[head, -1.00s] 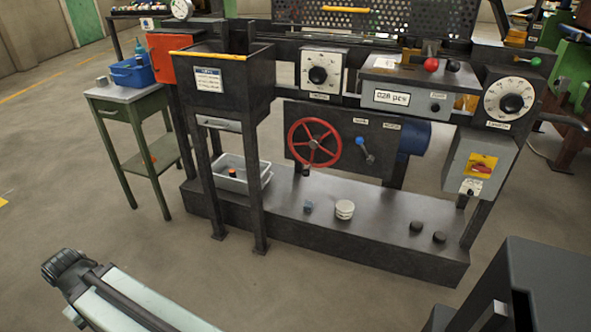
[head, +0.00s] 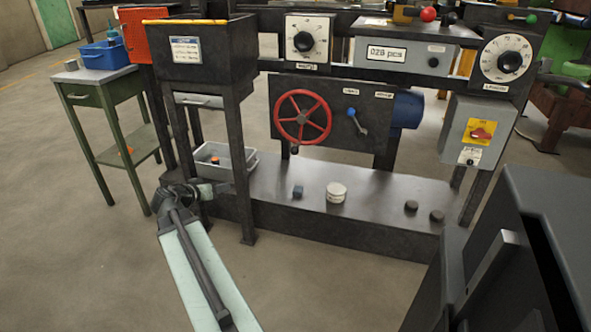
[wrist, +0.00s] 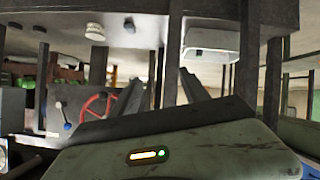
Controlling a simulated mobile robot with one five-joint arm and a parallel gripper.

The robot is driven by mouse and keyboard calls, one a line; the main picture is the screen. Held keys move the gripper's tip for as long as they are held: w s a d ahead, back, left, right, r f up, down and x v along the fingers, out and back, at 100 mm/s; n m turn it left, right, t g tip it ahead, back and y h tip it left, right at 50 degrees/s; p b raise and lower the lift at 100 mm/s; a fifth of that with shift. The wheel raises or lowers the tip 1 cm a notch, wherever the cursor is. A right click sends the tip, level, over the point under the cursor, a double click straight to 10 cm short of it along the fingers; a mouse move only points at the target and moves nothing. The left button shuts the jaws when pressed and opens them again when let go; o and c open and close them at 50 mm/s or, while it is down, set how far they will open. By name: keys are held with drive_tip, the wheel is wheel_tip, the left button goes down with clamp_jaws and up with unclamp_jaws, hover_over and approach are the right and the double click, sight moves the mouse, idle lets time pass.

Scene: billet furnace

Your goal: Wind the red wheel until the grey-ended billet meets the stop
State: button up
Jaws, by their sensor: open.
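The red wheel (head: 303,117) is a spoked handwheel with a small dark handle at its lower rim, on a dark panel under the machine. It also shows in the wrist view (wrist: 97,104), partly hidden behind my gripper. My gripper (wrist: 162,88) is open, its two fingers apart with nothing between them, and it is not touching the wheel. In the head view my arm reaches to the front left of the machine, left of and below the wheel; my fingers cannot be made out there. I cannot make out the grey-ended billet or the stop in either view.
A blue-knobbed lever (head: 357,121) sits right of the wheel. A dark hopper (head: 207,70) on legs stands left of it. A grey bin (head: 244,158), a white round piece (head: 336,192) and dark pucks lie on the base plate (head: 300,220). A green side table (head: 100,91) stands left.

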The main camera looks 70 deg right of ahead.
sight(292, 152)
drive_tip(key=s+d+r+m+g+h+b, duration=0.1)
drive_tip(key=s+d+h, duration=0.1)
drive_tip(key=s+d, duration=0.4)
drive_tip(key=s+d+r+m+h+b, duration=0.1)
drive_tip(key=s+d+b, duration=0.1)
drive_tip(key=s+d, duration=0.3)
drive_tip(key=s+d+r+m+g+h+b, duration=0.1)
drive_tip(key=s+d+r+m+h+b, duration=0.1)
drive_tip(key=s+d, duration=0.4)
drive_tip(key=shift+s+d+g+h, duration=0.3)
drive_tip(key=shift+d, duration=0.4)
drive_tip(key=d, duration=0.7)
drive_tip(key=shift+s+d, duration=0.35)
drive_tip(key=shift+s, duration=0.05)
drive_tip(key=shift+c, duration=0.2)
drive_tip(key=shift+a, duration=0.1)
clamp_jaws()
